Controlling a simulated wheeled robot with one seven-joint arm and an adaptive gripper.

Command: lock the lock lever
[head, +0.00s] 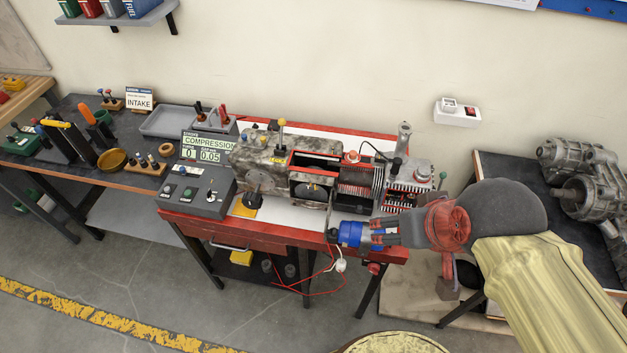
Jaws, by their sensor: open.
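A worn metal engine and gearbox assembly (268,158) stands on the red workbench (200,222). I cannot tell for sure which part is the lock lever. A yellow-knobbed lever (282,124) stands upright on top of the assembly, and a small lever (211,192) stands on the grey control box (205,206). My gripper (376,234) points left at the front right edge of the bench. It is open. A blue cylindrical part (350,233) is just left of its fingers, and I cannot tell whether they touch.
A display sign (208,147) reads "COMPRESSION". The dark table (75,170) at left holds tools, a tray (174,121) and a bowl (112,160). Red wires (300,287) hang below the bench front. A metal engine (583,175) sits on the right table. Floor at front left is clear.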

